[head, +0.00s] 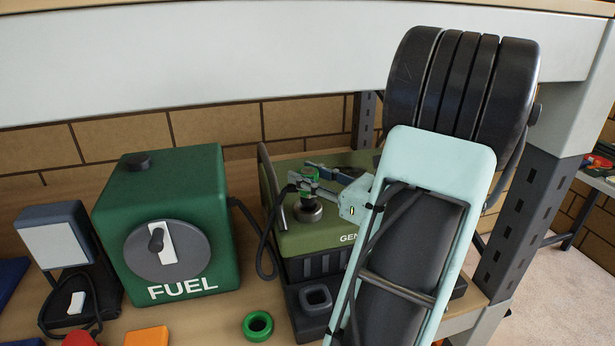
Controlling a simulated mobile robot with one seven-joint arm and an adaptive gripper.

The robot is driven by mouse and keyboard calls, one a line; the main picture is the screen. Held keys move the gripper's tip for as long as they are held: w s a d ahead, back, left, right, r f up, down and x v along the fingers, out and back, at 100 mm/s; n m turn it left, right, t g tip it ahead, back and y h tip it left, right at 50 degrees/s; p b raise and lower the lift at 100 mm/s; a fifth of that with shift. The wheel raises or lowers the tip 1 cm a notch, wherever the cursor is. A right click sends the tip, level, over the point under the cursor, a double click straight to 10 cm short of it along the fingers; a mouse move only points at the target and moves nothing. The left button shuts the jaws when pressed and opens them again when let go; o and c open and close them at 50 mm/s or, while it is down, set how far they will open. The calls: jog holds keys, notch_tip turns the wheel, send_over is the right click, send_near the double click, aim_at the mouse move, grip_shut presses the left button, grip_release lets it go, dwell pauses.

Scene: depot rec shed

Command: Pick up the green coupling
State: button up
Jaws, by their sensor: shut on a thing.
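The green coupling (309,174) is a small green and black piece, upright, with a dark hose running into its left side. My gripper (308,180) reaches in from the right and is shut on it. The fingers hide part of the coupling. It is directly above a round grey metal fitting (308,211) on top of the olive generator (330,240). I cannot tell whether the coupling touches the fitting. My arm covers the generator's right side.
A green FUEL box (205,200) stands to the left; the dark hose (262,240) loops from its side. A green ring (257,326) and an orange block (147,337) lie in front. A grey-white device (58,245) stands far left. A shelf beam (200,60) runs above.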

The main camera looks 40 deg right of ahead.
jog(key=s+a+r+p, duration=0.1)
jog(key=s+a+r, duration=0.6)
jog(key=s+r, duration=0.3)
jog(key=shift+s+a+p, duration=0.35)
jog(key=shift+s, duration=0.55)
